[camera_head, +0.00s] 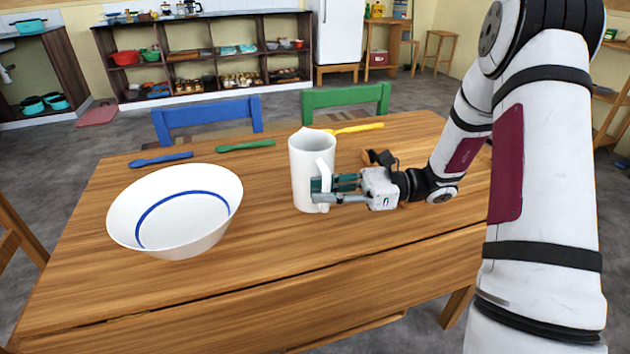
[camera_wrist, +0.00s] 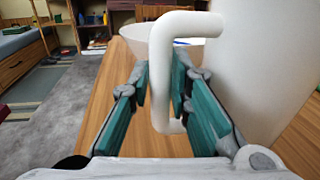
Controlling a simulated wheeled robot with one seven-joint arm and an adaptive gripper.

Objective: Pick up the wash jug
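The wash jug (camera_head: 305,165) is a tall white jug with a side handle. It stands upright on the wooden table and appears to rest on it. My gripper (camera_head: 325,188) is at its right side, level with the handle. In the wrist view, the jug's handle (camera_wrist: 161,75) runs between the teal fingers of my gripper (camera_wrist: 161,85). Both fingers are drawn in close and appear to touch the handle from either side. The jug body (camera_wrist: 255,65) fills the right of that view.
A white bowl with a blue ring (camera_head: 175,210) stands left of the jug. Blue (camera_head: 160,159), green (camera_head: 245,146) and yellow (camera_head: 355,128) utensils lie along the far side of the table (camera_head: 260,265). Blue (camera_head: 208,118) and green (camera_head: 345,99) chairs stand behind it.

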